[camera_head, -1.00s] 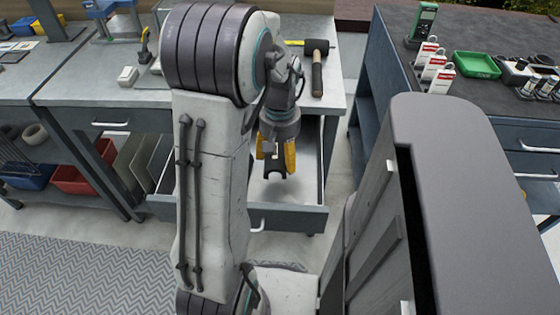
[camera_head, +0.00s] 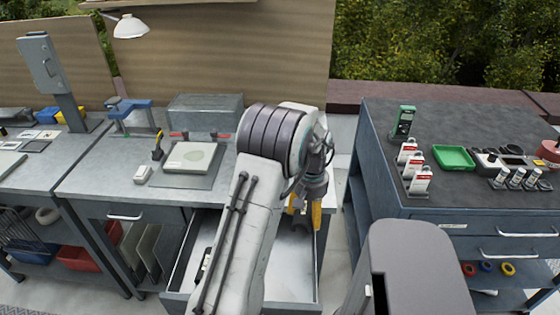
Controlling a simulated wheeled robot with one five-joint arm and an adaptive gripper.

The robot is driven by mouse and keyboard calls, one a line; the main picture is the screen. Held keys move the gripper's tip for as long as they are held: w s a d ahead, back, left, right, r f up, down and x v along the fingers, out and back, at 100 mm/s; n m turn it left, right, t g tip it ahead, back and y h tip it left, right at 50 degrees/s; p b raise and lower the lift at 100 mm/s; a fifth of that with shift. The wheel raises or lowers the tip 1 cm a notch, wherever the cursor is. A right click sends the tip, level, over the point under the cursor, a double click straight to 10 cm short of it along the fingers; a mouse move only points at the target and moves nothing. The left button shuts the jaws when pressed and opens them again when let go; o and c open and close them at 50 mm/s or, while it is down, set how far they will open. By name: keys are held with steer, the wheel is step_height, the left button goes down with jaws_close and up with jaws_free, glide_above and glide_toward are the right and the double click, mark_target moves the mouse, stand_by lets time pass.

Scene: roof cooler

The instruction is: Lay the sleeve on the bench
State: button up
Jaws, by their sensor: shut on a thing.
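My gripper (camera_head: 305,210) hangs at the end of my arm, fingers pointing down, above the right part of an open drawer. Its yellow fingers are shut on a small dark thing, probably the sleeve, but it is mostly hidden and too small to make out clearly. The grey bench (camera_head: 98,181) stands behind and to the left of the gripper, with the open drawer (camera_head: 286,275) under its right end. My arm hides the right part of the bench top.
A lamp (camera_head: 129,27) hangs above. A darker bench (camera_head: 384,125) with a green tray (camera_head: 454,157) stands right, past a gap.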

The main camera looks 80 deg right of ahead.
steer(key=d+r+m, duration=0.1)
steer(key=d, duration=0.1)
steer(key=s+d+r+m, duration=0.1)
steer(key=d, duration=0.1)
steer(key=s+d+r+m, duration=0.1)
steer(key=d+m, duration=0.1)
steer(key=shift+s+d+p, duration=0.2)
steer(key=shift+d+p, duration=0.05)
steer(key=shift+p, duration=0.05)
step_height(320, 180, up, 4)
steer(key=d+r+m, duration=0.1)
steer(key=d+m, duration=0.2)
steer(key=m, duration=0.2)
steer(key=w+d+f+m+p, duration=0.1)
steer(key=w+f+m, duration=0.1)
steer(key=w, duration=0.1)
steer(key=w+d+f+m+p, duration=0.1)
steer(key=w+f+m, duration=0.1)
steer(key=w+m, duration=0.1)
steer(key=w+d+f+m+p, duration=0.1)
steer(key=w+f+m, duration=0.1)
steer(key=w, duration=0.2)
steer(key=shift+d+f+m+p, duration=0.25)
steer(key=shift+f+m+p, duration=0.05)
steer(key=shift+f+m, duration=0.1)
steer(key=shift+f+p, duration=0.45)
steer(key=shift+f, duration=1.55)
steer(key=shift+f, duration=0.1)
steer(key=o, duration=0.9)
